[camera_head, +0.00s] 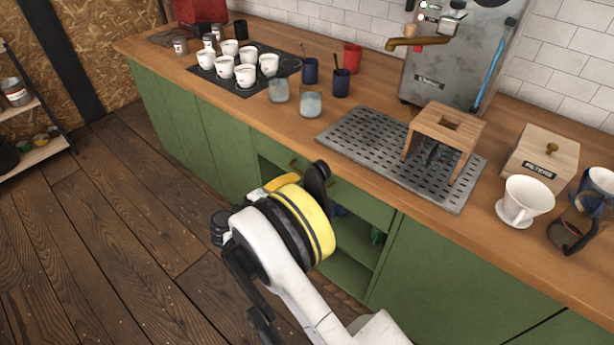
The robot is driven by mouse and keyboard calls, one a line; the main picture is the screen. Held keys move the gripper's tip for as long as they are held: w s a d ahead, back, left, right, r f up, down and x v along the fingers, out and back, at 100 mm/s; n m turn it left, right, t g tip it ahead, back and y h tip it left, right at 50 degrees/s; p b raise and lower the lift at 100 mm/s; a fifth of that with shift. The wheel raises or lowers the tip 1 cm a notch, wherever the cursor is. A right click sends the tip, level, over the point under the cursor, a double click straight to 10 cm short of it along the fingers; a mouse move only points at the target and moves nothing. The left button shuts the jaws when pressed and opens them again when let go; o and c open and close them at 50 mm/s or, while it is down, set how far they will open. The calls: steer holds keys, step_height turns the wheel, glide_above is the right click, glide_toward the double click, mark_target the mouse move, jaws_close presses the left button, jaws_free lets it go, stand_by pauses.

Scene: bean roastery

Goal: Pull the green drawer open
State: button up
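The green drawer (365,206) sits just under the wooden counter top, above an open green shelf space. Its front looks flush with the cabinet, so it appears shut, and my arm hides much of it. Small brass handle parts (293,164) show beside my wrist at the drawer front. My gripper (316,178) is at the drawer front, close to the handle. Only a dark part of it shows past the yellow ring of my wrist. Its fingertips are mostly hidden, so I cannot tell whether they are open or touch the handle.
The wooden counter (300,133) above carries a perforated metal tray (340,140), a wooden stand (447,120), two glasses and several white cups (245,75). A white dripper (525,200) stands near the right front edge. The wooden floor (110,230) at left is clear.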

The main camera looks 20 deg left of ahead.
mark_target(306, 177)
steer(key=b+x, duration=0.2)
steer(key=x, duration=0.5)
steer(key=shift+a, duration=0.1)
steer(key=shift+c, duration=0.2)
jaws_close()
